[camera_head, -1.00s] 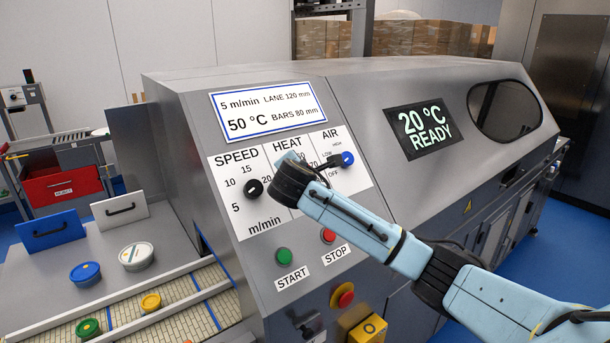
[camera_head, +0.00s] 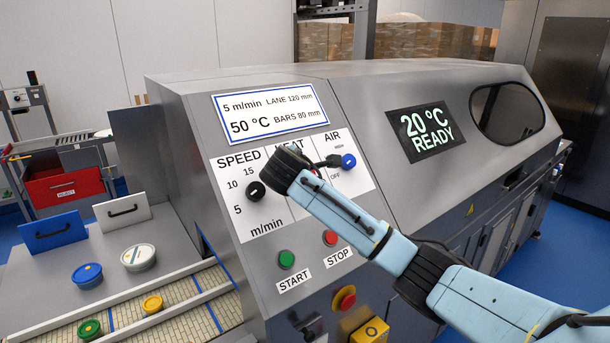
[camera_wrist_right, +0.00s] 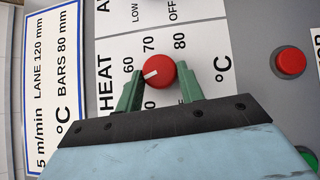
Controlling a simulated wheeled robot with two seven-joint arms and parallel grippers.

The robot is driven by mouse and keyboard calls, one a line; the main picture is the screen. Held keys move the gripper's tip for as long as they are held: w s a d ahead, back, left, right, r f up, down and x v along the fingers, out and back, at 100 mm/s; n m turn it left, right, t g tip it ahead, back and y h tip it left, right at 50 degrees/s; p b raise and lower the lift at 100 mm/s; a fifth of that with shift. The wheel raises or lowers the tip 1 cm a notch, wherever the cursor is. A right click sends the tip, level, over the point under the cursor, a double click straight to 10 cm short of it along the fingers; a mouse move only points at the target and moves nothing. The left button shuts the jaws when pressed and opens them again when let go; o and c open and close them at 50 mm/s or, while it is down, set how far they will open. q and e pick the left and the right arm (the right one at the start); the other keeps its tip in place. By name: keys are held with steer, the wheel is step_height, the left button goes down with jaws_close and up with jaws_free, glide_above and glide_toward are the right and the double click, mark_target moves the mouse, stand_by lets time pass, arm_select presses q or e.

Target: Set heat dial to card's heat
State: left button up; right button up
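The card (camera_head: 270,108) above the panel reads 50 °C, 5 m/min, lane 120 mm and bars 80 mm. The red heat dial (camera_wrist_right: 163,71) shows in the right wrist view, with 60, 70 and 80 around it. Its white pointer points left in that picture, slightly to the side of 60 away from 70. A green finger of my right gripper (camera_wrist_right: 160,83) is on each side of the dial, spread about its width; I cannot tell whether they touch it. In the head view my right gripper hides the dial. My left gripper is not in view.
The black speed dial (camera_head: 256,191) and blue air dial (camera_head: 348,161) flank the heat dial. The green start button (camera_head: 286,259) and red stop button (camera_head: 330,238) are below. The display (camera_head: 427,131) reads 20 °C READY. Tubs and a belt are at lower left.

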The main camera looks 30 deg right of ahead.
steer(key=o, duration=0.4)
steer(key=shift+s+a+r, duration=0.25)
steer(key=shift+s+a, duration=0.1)
steer(key=b+v, duration=0.2)
steer(key=v, duration=1)
steer(key=shift+s, duration=0.2)
